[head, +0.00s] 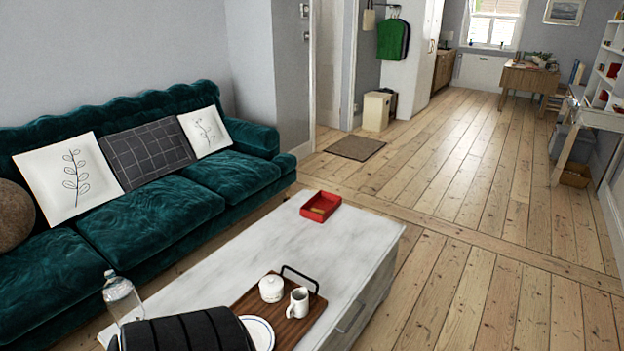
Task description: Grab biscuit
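A small red tray (311,214) sits on the far end of the white coffee table (262,229). Something flat and brownish, possibly the biscuit (321,206), lies inside it; it is too small to make out clearly. Neither of my grippers shows in the head view.
A wooden tray (284,328) with a white pot (271,288), a mug (298,302) and a plate (261,333) is nearer on the table. A clear bottle (121,298) stands left. A green sofa (150,215) runs alongside. Floorboards (470,260) right of the table are clear.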

